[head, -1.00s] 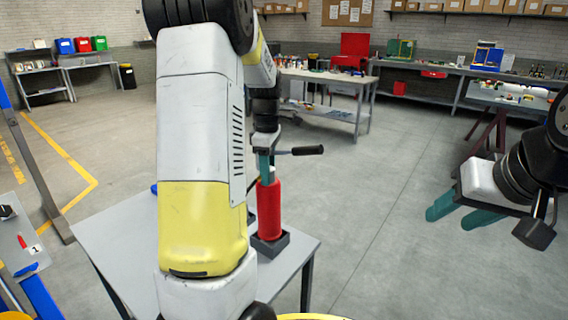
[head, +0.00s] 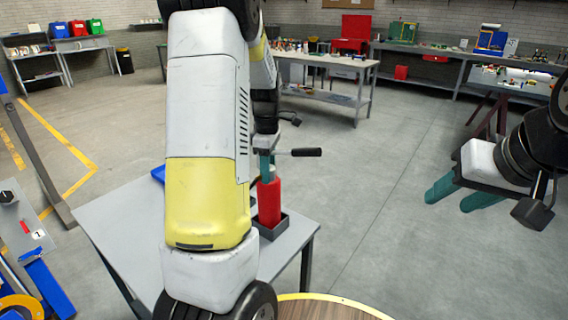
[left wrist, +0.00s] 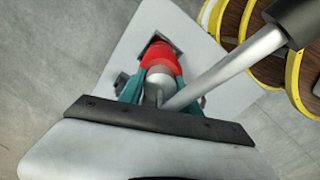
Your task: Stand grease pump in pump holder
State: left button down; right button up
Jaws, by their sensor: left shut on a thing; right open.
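The grease pump has a red cylinder (head: 269,203) and a side lever with a black grip (head: 305,152). It is upright on the grey table's right side. Its lower end is inside the dark square pump holder (head: 282,226), whose walls hide its base; I cannot tell whether it touches the bottom. My left gripper (head: 265,166) is shut on the pump near its top. In the left wrist view its teal fingers flank the pump's head, with the red cylinder (left wrist: 160,58) and holder (left wrist: 156,38) beyond. My right gripper (head: 457,196) is open and empty, off to the right.
The grey table (head: 120,220) is partly hidden by my left arm; a blue item (head: 158,174) lies on it. A round wooden top with a yellow rim (head: 330,308) is at the near edge. A panel (head: 22,225) stands at left. Floor to the right is clear.

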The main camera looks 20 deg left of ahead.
pick_arm(q)
jog(key=shift+f, duration=0.25)
dwell(0.3)
jog(key=c, duration=0.8)
grip_release()
jog(key=shift+o, duration=0.2)
jog(key=shift+f, duration=0.1)
jog(key=shift+r, duration=3.95)
jog(key=s+d+r+m+t+h, duration=0.1)
jog(key=s+d+r+m+t, duration=0.2)
jog(key=s+d+m, duration=0.3)
jog(key=s+d+r+m+t+h, duration=0.1)
jog(key=s+d+r+m+t, duration=0.2)
jog(key=s+m, duration=1)
jog(key=s+d+r, duration=0.2)
jog(key=s+d, duration=0.1)
jog(key=shift+r, duration=0.25)
